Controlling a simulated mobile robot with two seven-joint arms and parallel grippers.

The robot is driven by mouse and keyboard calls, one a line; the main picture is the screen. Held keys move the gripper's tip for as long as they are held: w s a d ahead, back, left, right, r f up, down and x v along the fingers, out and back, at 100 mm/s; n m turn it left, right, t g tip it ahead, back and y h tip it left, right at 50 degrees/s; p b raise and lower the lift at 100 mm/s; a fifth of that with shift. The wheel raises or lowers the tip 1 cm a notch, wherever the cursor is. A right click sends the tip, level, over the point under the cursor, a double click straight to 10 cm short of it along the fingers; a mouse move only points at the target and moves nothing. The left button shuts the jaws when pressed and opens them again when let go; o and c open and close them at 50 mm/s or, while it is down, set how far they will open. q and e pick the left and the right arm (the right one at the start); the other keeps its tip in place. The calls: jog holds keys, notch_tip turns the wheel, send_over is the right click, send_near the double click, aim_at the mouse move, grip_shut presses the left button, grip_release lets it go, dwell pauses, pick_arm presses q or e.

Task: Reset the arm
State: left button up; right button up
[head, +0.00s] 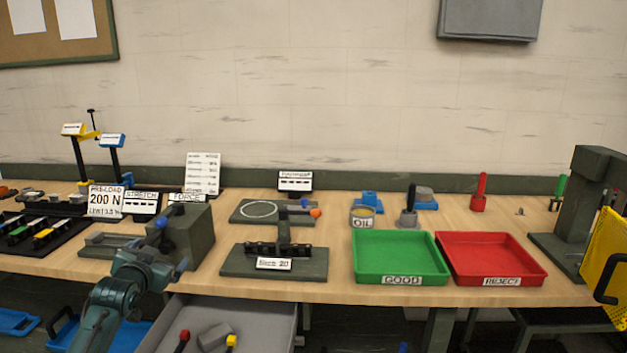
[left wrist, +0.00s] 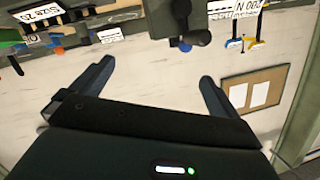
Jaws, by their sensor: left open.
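My left arm comes in from the lower left of the head view, in front of the bench. Its gripper (head: 167,252) is near the bench's front edge, by the dark green block of the force station (head: 190,232). In the left wrist view the gripper (left wrist: 150,95) shows two fingers spread wide apart with nothing between them. The wrist view is upside down, with the bench items along its top and the wall beyond the fingers. My right gripper is in neither view.
A green GOOD tray (head: 400,280) and a red REJECT tray (head: 535,256) stand at the right front. A grey fixture with a size plate (head: 300,264) stands mid-bench. An open grey drawer (head: 263,311) juts out below the front edge. A tall press (head: 583,200) with a yellow guard is far right.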

pick_arm(q)
jog(key=s+d+f+g+h, duration=0.1)
jog(key=s+d+f+h, duration=0.1)
jog(key=s+d+f, duration=0.65)
jog(key=s+d+f+g+h, duration=0.1)
jog(key=s+d+f, duration=0.4)
jog(key=s+f, duration=0.55)
jog(key=s+d+f+g+h, duration=0.1)
jog(key=s+d, duration=0.3)
jog(key=s, duration=0.6)
jog(key=s+d+f+g+h, duration=0.1)
jog(key=s+d+f, duration=0.2)
jog(key=s, duration=0.7)
jog(key=shift+d+f+n+g, duration=0.2)
jog(key=shift+d+n+g, duration=0.1)
jog(key=shift+d+g, duration=0.1)
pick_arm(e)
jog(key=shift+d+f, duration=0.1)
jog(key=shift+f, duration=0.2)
pick_arm(q)
jog(key=shift+s, duration=0.1)
